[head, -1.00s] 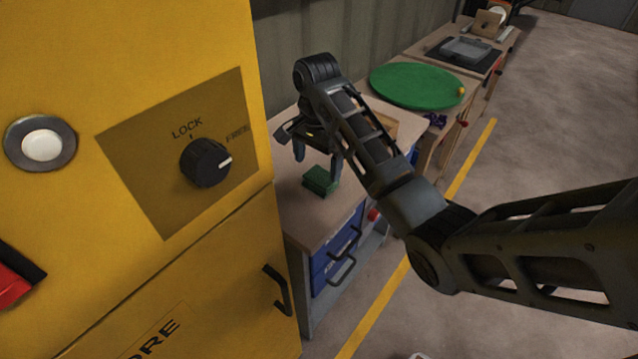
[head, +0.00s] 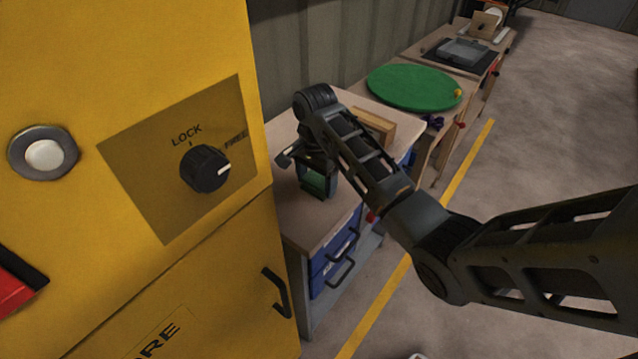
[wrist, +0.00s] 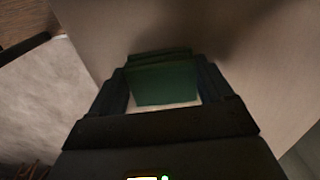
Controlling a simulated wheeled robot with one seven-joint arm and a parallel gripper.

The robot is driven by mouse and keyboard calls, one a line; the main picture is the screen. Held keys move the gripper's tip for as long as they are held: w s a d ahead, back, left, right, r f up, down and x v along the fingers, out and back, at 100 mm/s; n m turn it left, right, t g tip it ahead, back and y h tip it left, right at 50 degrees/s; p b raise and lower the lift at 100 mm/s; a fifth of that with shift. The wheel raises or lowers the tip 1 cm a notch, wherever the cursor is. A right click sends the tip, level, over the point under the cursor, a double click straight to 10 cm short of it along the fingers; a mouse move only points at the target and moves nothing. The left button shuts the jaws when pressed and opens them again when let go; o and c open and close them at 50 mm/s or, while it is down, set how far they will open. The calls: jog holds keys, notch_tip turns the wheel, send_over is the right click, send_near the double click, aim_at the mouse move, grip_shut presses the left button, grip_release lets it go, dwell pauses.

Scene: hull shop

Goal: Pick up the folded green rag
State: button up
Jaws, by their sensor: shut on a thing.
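The folded green rag (head: 314,181) sits at the near part of the wooden bench top, partly hidden by my gripper in the head view. My gripper (head: 318,187) is down at the bench and shut on the rag, with a finger on each side. In the wrist view the rag (wrist: 163,84) fills the gap between the two fingers of my gripper (wrist: 165,90). I cannot tell whether the rag still touches the bench.
A yellow cabinet (head: 110,70) with a LOCK/FREE knob (head: 205,169) stands close on the left. Behind my gripper are a wooden block (head: 374,124) and a green round board (head: 414,87). The bench top (head: 300,225) in front is bare. Open floor lies to the right.

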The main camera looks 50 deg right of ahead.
aim_at(316, 182)
jog(key=shift+c, duration=1.4)
jog(key=shift+r, duration=0.45)
notch_tip(316, 182, up, 4)
jog(key=shift+f, duration=0.25)
jog(key=shift+s+d+r+p, duration=0.9)
jog(key=shift+s+d+r, duration=0.15)
jog(key=shift+s, duration=0.6)
jog(key=shift+s+d+r+p, duration=0.95)
jog(key=shift+s+r, duration=0.25)
jog(key=shift+s, duration=0.45)
jog(key=shift+s+d+r+p, duration=0.8)
jog(key=shift+s+d+r, duration=0.3)
jog(key=shift+s, duration=0.55)
